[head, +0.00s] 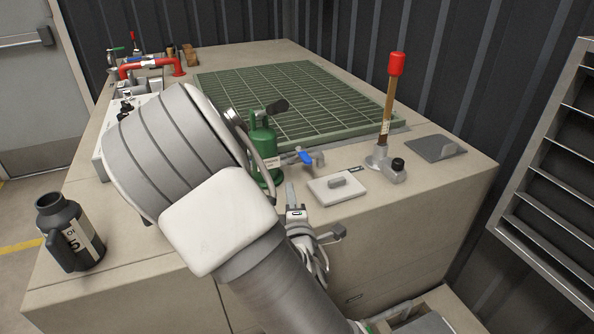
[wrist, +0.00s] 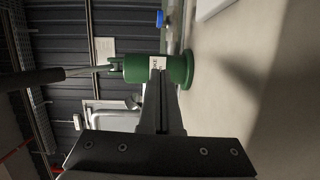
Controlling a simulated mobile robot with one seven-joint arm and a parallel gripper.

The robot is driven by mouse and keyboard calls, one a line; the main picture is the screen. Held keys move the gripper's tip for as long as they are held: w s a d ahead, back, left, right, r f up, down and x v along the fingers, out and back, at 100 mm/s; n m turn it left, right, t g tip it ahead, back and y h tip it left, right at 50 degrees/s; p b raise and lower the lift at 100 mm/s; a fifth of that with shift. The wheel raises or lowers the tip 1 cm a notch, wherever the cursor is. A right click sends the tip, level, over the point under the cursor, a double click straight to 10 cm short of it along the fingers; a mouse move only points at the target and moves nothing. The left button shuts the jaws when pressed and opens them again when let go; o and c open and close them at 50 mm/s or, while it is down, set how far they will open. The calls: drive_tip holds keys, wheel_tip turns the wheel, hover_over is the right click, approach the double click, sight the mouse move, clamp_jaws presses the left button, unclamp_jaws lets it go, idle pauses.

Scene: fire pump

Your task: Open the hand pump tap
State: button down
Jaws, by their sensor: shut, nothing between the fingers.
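The green hand pump (head: 262,145) stands upright at the front of the worktop, with a black-ended handle. Its tap has a blue lever (head: 305,157) on a short outlet to the pump's right. In the wrist view the green pump (wrist: 178,69) lies sideways in the picture, and the blue tap lever (wrist: 160,18) shows at the top. My gripper (head: 291,188) is shut and empty, in front of the pump and below the tap. In the wrist view its fingers (wrist: 161,78) point at the pump's labelled body; whether they touch it is unclear.
A white plate with a grey block (head: 337,190) lies right of my gripper. A red-topped lever (head: 396,65) stands farther right, near a grey pad (head: 435,148). A green grating (head: 300,95) lies behind the pump. A dark jug (head: 70,232) stands at left.

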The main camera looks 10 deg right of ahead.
drive_tip(key=shift+s+a+n, duration=0.1)
drive_tip(key=shift+a+n, duration=0.05)
drive_tip(key=shift+n, duration=0.15)
drive_tip(key=b, duration=0.2)
approach(303, 155)
drive_tip(key=w+a, duration=0.3)
drive_tip(key=w+a+f, duration=0.1)
drive_tip(key=a, duration=0.1)
drive_tip(key=shift+w+a, duration=0.15)
drive_tip(key=shift+w, duration=0.25)
drive_tip(key=d, duration=0.1)
drive_tip(key=w+d, duration=0.1)
drive_tip(key=d, duration=0.1)
drive_tip(key=shift+w, duration=0.1)
drive_tip(key=shift+w+d+r, duration=0.1)
drive_tip(key=shift+d, duration=0.35)
